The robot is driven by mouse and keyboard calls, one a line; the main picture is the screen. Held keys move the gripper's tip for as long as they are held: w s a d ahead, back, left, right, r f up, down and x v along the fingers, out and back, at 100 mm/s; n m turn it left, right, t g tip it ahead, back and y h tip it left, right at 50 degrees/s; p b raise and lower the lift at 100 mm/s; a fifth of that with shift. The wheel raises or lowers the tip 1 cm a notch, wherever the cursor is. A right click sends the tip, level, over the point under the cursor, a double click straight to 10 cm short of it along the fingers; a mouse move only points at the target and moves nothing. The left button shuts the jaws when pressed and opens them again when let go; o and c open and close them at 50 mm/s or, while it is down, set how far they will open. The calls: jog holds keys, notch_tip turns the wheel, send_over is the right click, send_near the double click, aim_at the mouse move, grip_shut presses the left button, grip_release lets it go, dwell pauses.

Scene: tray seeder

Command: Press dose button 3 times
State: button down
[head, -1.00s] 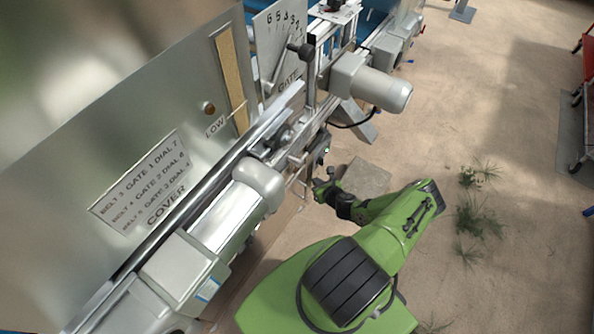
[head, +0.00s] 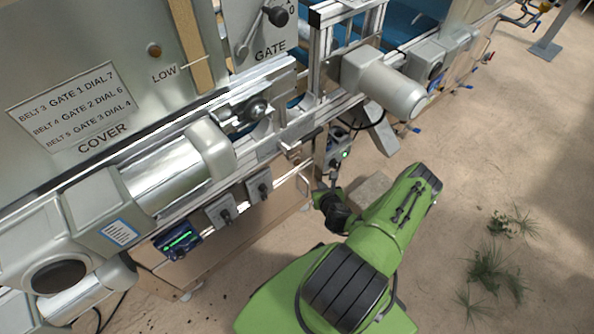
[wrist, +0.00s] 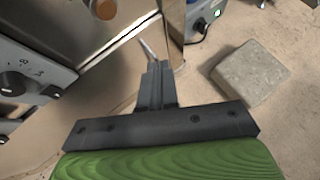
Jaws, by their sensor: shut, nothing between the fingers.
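No button labelled dose can be read in these views. My gripper (wrist: 150,58) is shut and empty, pointing toward the machine's side panel, below and left of that box. In the head view my gripper end (head: 333,186) is just below the grey control box, and its fingertips are hard to make out.
A blue box with a green display (head: 178,242) and two grey switch boxes (head: 221,210) sit along the machine's lower side. A grey dial panel (wrist: 28,72) is at left in the wrist view. A stone block (wrist: 250,73) lies on the floor, with open floor to the right.

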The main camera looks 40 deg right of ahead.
aim_at(297, 163)
jog(key=shift+a, duration=0.1)
jog(key=w+p, duration=0.2)
jog(key=w, duration=0.6)
jog(key=shift+w, duration=0.4)
jog(key=shift+a, duration=0.1)
jog(key=shift+w+r+p, duration=0.1)
jog(key=shift+p, duration=0.2)
dwell(1.5)
jog(key=shift+w, duration=0.3)
